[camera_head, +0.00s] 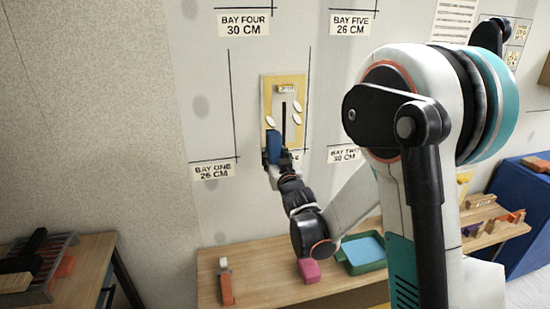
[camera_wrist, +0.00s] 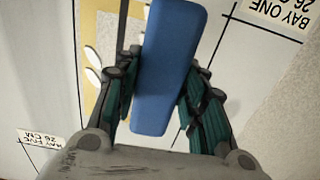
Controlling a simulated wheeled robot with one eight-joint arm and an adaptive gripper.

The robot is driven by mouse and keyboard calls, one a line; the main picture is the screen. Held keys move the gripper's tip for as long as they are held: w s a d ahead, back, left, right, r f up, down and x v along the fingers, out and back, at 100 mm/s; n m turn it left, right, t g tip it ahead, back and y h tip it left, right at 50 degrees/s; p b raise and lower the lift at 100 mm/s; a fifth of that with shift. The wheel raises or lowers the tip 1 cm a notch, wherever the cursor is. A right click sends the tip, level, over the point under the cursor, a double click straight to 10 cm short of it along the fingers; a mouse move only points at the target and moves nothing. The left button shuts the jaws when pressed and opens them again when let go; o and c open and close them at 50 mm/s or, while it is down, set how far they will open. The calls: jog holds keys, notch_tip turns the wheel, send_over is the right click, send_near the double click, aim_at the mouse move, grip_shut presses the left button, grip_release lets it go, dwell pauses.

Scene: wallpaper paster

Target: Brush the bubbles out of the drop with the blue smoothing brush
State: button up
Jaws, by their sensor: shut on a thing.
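The drop (camera_head: 268,92) is a yellow-bordered panel with a paler middle, upright on the wall between the bay marks. A dark vertical strip (camera_head: 284,122) runs down its middle. Several pale oval bubbles (camera_head: 297,107) show on it, on both sides of the strip; two also show in the wrist view (camera_wrist: 92,55). The blue smoothing brush (camera_head: 274,146) is at the drop's lower part. My gripper (camera_wrist: 160,85) is shut on the brush, with fingers on both sides of it. Whether the brush touches the drop I cannot tell. The drop's lower end is partly hidden.
A wooden table (camera_head: 260,265) below the wall holds a pink block (camera_head: 309,271), a green tray (camera_head: 362,252) with a blue inside, and an orange-and-white tool (camera_head: 225,283). A rack (camera_head: 45,262) stands on the left table. A blue box (camera_head: 520,205) is at right.

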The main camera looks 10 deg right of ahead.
jog(key=w, duration=0.6)
jog(key=shift+w, duration=0.2)
jog(key=shift+w, duration=1.25)
dwell(2.2)
dwell(1.1)
